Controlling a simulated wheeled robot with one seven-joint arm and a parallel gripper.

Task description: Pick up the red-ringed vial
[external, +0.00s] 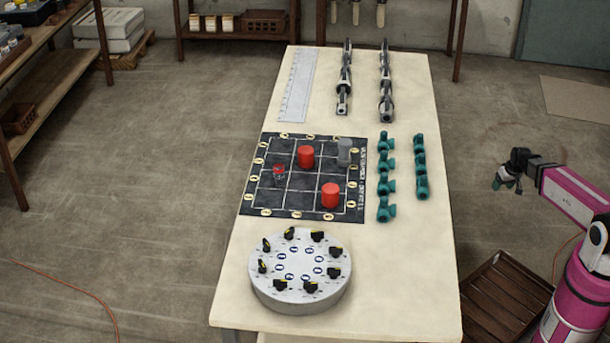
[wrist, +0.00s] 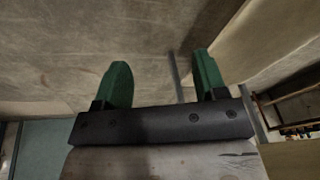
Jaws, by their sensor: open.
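The red-ringed vial (external: 279,173) is a small clear piece with red on it, standing on the left part of the black gridded mat (external: 275,203) on the table. It is small in the external view, and its details are hard to tell. My gripper (external: 505,183) is off the table's right side, well away from the vial. In the wrist view my gripper (wrist: 158,85) shows two green fingers spread apart with nothing between them. The vial does not show in the wrist view.
Two red cylinders (external: 306,157) (external: 330,195) and a grey cylinder (external: 344,152) stand on the mat near the vial. A round grey dial plate (external: 300,290) with black knobs lies in front. Teal valves (external: 421,180) and metal pipes (external: 385,85) lie right and behind. A brown crate (external: 503,300) is on the floor.

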